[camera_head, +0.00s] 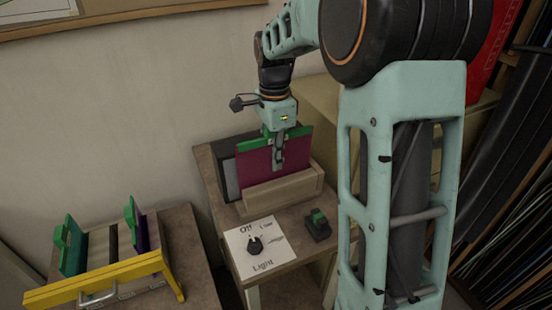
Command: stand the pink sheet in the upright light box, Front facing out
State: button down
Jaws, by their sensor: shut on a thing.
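The pink sheet (258,165) is a dark magenta panel with a green strip (243,146) along its top edge. My gripper (278,158) is shut on the sheet near its top, from above. The sheet stands upright at the light box (230,178), whose grey-white panel shows at the left behind it. The sheet's lower edge is hidden behind a wooden ledge (284,191), so I cannot tell whether it touches the bottom. I cannot read any Front marking on the sheet.
A white panel with a dark knob (254,245) is labelled Light and Off. A small dark block with a green top (318,224) sits right of it. A rack with a yellow bar (98,281) holds a teal sheet (73,248) and a purple sheet (139,228) at lower left.

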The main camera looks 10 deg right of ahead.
aim_at(273, 135)
jog(key=shift+w+a, duration=0.15)
jog(key=shift+w, duration=0.2)
jog(key=c, duration=2.1)
grip_release()
jog(key=shift+w, duration=0.1)
jog(key=o, duration=0.8)
jog(key=shift+f, duration=0.1)
jog(key=shift+o, duration=0.4)
jog(key=shift+s+f, duration=0.1)
jog(key=shift+s, duration=0.1)
jog(key=o, duration=0.9)
jog(key=shift+o, duration=0.2)
jog(key=shift+r+p, duration=2.9)
jog(key=shift+r, duration=0.8)
